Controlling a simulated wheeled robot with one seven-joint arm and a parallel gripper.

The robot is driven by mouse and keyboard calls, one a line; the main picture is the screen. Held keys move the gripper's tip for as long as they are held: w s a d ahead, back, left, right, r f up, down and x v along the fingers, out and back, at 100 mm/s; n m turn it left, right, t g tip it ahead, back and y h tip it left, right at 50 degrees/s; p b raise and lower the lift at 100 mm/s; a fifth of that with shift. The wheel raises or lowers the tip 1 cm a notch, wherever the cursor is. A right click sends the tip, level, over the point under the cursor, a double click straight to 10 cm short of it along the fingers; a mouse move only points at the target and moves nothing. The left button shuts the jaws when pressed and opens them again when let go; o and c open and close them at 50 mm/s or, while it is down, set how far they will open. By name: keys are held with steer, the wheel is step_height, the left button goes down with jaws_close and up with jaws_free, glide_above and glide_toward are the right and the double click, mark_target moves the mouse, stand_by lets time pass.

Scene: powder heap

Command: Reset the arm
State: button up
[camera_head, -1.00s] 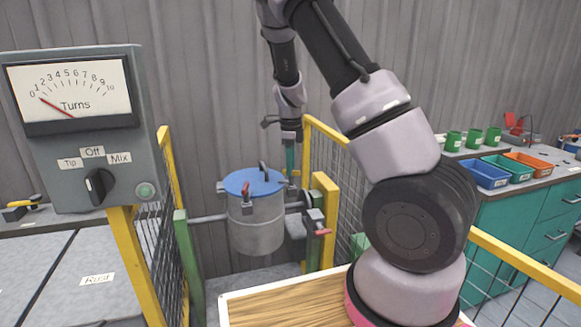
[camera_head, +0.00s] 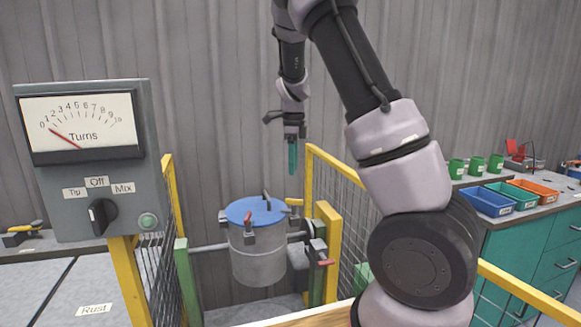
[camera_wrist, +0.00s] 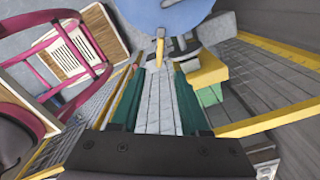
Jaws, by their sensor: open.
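My arm reaches up and over in the head view, and my gripper (camera_head: 292,158) hangs with its teal fingers pointing down. It is open and empty, above and a little right of the grey drum (camera_head: 258,255) with a blue lid (camera_head: 255,210). In the wrist view the teal fingers (camera_wrist: 155,105) stand apart at the lower middle. The blue lid (camera_wrist: 165,12) also shows at the top of that view. A gap shows between my fingers and the drum in the head view.
A control box (camera_head: 90,160) with a Turns dial and a Tip/Off/Mix knob stands at left. Yellow mesh guards (camera_head: 325,210) flank the drum. A bench (camera_head: 535,220) at right holds green cups and coloured trays. Free air lies around my gripper above the drum.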

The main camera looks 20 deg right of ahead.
steer(key=s+r+n+t+y, duration=0.3)
steer(key=s+r+n, duration=0.7)
steer(key=s+r, duration=0.4)
steer(key=s+a+r+n+t+h, duration=0.1)
steer(key=s+r+n+t, duration=0.3)
steer(key=s+n, duration=0.5)
steer(key=s, duration=0.4)
steer(key=shift+s+r+n, duration=0.15)
steer(key=shift+r+n, duration=0.05)
steer(key=shift+n, duration=0.1)
steer(key=shift+a, duration=0.1)
